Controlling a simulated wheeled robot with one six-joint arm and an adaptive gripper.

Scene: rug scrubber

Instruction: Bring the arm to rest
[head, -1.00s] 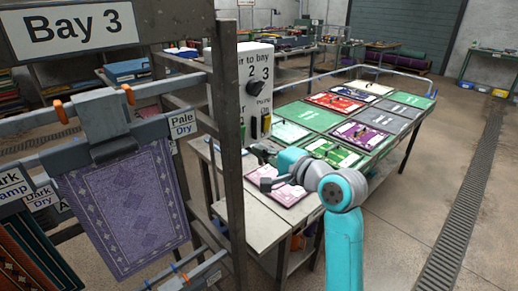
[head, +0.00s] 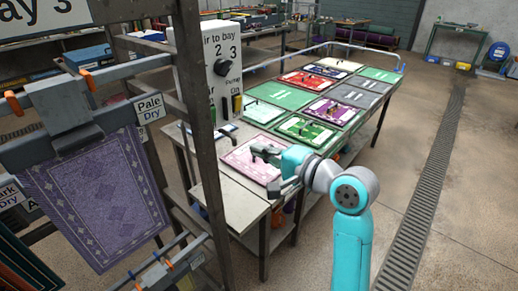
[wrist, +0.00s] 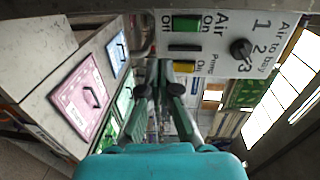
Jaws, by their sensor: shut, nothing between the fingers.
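My arm reaches out from the lower right of the head view, with a teal link, a grey elbow joint and a teal wrist. My gripper (wrist: 159,90) is shut and empty in the wrist view, pointing past the white control box (wrist: 235,40). In the head view my gripper (head: 262,153) is small and dark, over the near part of the bench by the pink panel (head: 254,160). I cannot tell its exact height above the bench. Nothing hangs from it.
The control box (head: 205,75) and a grey rack post (head: 207,140) stand left of my arm. A purple rug (head: 95,195) hangs from a clamp at left. The bench carries several coloured panels. Open floor with a drain grate (head: 425,190) lies to the right.

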